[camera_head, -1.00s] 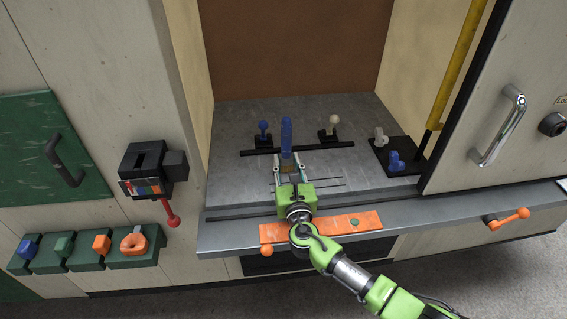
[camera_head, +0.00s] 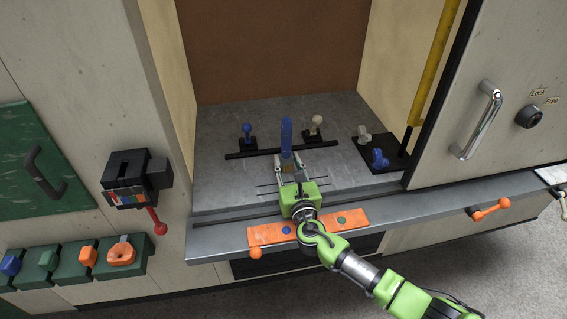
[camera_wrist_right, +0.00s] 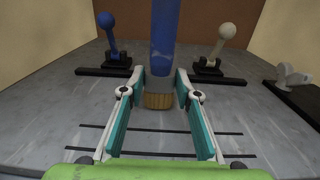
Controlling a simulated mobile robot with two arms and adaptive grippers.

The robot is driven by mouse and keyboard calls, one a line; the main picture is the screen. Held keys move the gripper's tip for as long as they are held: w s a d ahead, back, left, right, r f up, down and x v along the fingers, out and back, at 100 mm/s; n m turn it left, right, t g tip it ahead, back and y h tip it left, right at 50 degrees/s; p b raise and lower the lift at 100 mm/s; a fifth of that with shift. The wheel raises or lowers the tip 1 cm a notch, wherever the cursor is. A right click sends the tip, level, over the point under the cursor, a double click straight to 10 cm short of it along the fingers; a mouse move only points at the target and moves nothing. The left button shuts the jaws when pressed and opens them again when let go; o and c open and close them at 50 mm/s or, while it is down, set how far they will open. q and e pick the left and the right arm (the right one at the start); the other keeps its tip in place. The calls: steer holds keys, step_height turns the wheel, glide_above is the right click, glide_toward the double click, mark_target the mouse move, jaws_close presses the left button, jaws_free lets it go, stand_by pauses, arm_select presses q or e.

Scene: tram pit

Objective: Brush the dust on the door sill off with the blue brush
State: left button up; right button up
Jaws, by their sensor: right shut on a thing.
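The blue brush (camera_head: 286,131) stands upright in the open doorway, with a blue handle and a tan bristle end pointing down. My right gripper (camera_head: 288,172) is shut on the brush low on its handle. In the right wrist view the blue handle (camera_wrist_right: 165,40) rises between the fingertips, with the bristles (camera_wrist_right: 158,100) below them, close over the grey floor. I cannot tell if they touch it. The grey door sill (camera_head: 395,196) runs along the front of the opening. I cannot make out dust on it clearly. My left gripper is not in view.
Behind the brush stand a blue-knobbed lever (camera_head: 247,132) and a white-knobbed lever (camera_head: 314,125) by a black bar. A black plate (camera_head: 385,158) with small levers lies at the right. An orange strip (camera_head: 265,236) is on the sill's front. A yellow pole (camera_head: 437,65) stands right.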

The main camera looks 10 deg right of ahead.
steer(key=shift+d+f, duration=0.1)
steer(key=shift+d, duration=2.2)
steer(key=shift+w+d+b, duration=0.1)
steer(key=shift+d+b, duration=0.25)
steer(key=shift+d, duration=1.2)
step_height(320, 180, up, 7)
steer(key=p, duration=0.6)
steer(key=shift+p, duration=0.4)
